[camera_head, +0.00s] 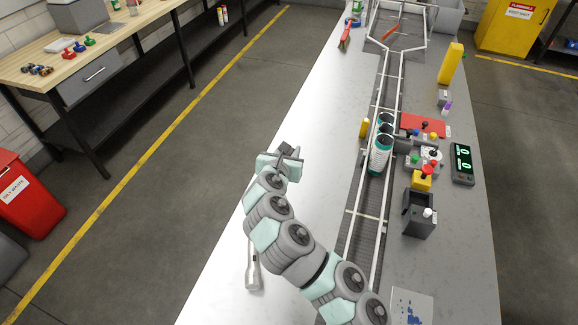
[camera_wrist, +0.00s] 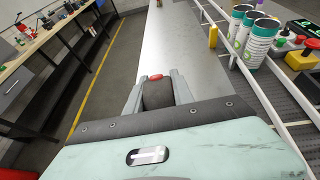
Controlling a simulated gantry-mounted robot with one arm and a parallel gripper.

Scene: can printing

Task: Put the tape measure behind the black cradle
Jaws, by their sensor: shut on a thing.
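My gripper (camera_head: 287,153) is over the left part of the light worktop. In the wrist view my gripper (camera_wrist: 155,95) is shut on a dark, rounded thing with a red top, which looks like the tape measure (camera_wrist: 157,95). My arm and gripper mostly hide it in the head view. A dark, open-topped box (camera_head: 418,216) stands right of the conveyor, well to the right of my gripper. I cannot tell whether it is the black cradle. No other clear black cradle shows.
Green and white cans (camera_head: 380,158) stand on the conveyor (camera_head: 368,215) with its pale rails. A yellow thing (camera_head: 364,127) is left of the rail. A silver flashlight (camera_head: 254,268) lies on the worktop (camera_head: 300,115) near its left edge. Controls (camera_head: 425,155) crowd the right side.

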